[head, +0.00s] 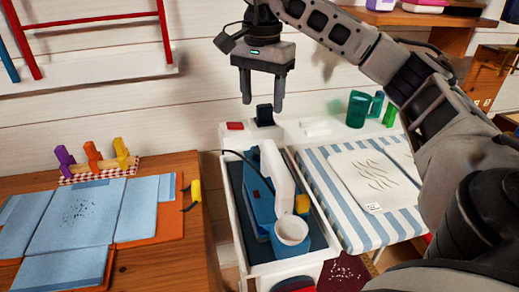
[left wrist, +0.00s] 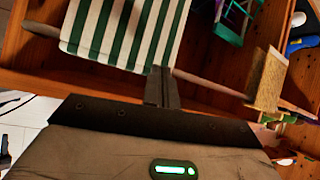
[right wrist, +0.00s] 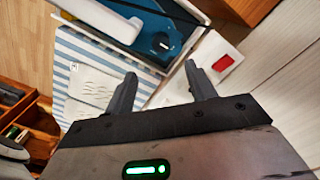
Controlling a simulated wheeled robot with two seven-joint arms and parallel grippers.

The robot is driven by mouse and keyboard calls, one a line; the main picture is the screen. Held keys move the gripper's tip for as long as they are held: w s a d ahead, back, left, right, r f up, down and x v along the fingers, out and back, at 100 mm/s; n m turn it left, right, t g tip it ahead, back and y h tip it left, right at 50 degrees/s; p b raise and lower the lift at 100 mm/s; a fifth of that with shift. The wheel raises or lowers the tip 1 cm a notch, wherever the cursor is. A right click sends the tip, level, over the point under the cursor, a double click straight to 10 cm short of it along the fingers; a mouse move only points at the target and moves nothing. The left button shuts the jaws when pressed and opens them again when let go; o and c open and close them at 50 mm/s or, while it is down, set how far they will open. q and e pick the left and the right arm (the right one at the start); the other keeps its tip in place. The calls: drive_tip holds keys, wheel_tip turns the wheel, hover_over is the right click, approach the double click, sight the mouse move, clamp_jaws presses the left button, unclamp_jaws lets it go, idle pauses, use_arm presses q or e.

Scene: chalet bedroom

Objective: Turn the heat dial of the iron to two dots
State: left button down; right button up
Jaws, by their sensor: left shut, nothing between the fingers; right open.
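The blue iron with a white handle (head: 275,175) appears to lie in a white-framed tray (head: 232,215), with a black cord at its left. A round white part (head: 292,232) is at its near end; I cannot tell whether it is the heat dial, and no dot marks are readable. A blue part with a small dark and white round piece (right wrist: 163,43) shows in the right wrist view. My right gripper (head: 262,103) is open and empty, pointing down above and behind the tray. My left gripper (left wrist: 160,88) is shut and empty, away from the iron, outside the head view.
A small black block (head: 264,115) and a red block (head: 235,126) sit on the white ledge behind the tray. A striped cloth (head: 318,185) lies at right, green cups (head: 358,108) behind it.

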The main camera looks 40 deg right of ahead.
wheel_tip(320, 180, down, 12)
drive_tip(key=b, duration=0.3)
drive_tip(key=shift+r, duration=0.1)
drive_tip(key=shift+c, duration=0.3)
drive_tip(key=c, duration=0.9)
